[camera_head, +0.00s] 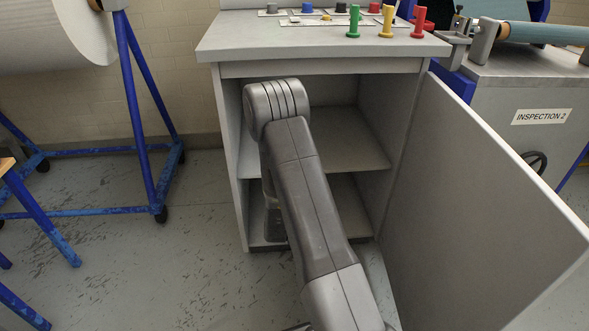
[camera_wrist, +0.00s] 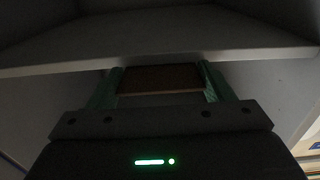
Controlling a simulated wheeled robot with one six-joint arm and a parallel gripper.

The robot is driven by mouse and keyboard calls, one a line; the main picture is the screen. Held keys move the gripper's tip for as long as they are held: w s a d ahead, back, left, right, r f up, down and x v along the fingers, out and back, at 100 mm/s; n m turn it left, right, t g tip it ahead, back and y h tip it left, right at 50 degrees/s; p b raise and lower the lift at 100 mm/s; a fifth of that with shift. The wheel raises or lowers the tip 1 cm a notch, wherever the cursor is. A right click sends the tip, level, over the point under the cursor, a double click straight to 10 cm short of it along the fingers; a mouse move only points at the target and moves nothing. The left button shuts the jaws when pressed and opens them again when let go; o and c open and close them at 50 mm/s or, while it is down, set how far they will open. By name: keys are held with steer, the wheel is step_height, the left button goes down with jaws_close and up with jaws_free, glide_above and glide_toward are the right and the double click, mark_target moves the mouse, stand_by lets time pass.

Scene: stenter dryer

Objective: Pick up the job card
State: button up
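A flat brown piece (camera_wrist: 160,79) with a paler front edge shows in the wrist view; it may be the job card, but no writing on it can be made out. My gripper (camera_wrist: 162,74) has its two green fingers far apart, one at each side of this piece. The piece fills the gap between them. I cannot tell whether the fingers press on it or only stand beside it. In the head view my arm reaches into the open cabinet and hides most of the wrist. The brown piece does not show there.
The cabinet (camera_head: 232,150) has a middle shelf (camera_head: 350,140), and its open door (camera_head: 480,205) stands to the right. The shelf edge (camera_wrist: 250,56) passes just above my fingers in the wrist view. Coloured pegs (camera_head: 387,20) and buttons are on top. Blue stands (camera_head: 135,110) are at left.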

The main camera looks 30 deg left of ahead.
steer(key=shift+c, duration=0.8)
